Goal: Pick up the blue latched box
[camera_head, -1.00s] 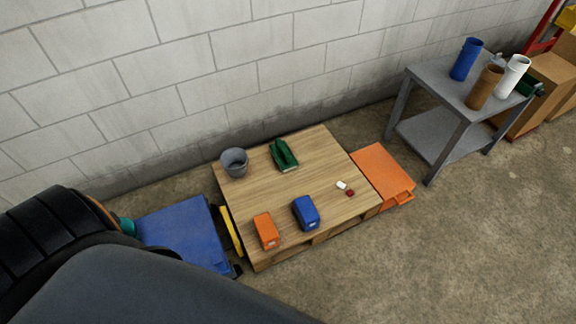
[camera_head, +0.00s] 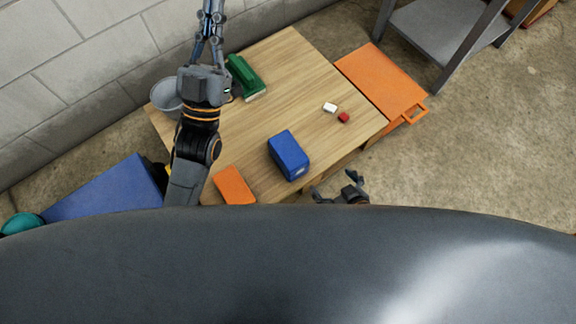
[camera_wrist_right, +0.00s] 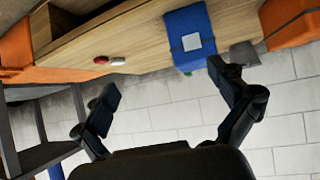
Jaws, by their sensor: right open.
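An orange box (camera_head: 234,185) sits left of the blue one. A green object (camera_head: 244,77), a grey bucket (camera_head: 166,95), and white (camera_head: 330,107) and red (camera_head: 343,117) pieces are on the pallet. An orange case (camera_head: 380,80) and grey table (camera_head: 440,35) stand right.

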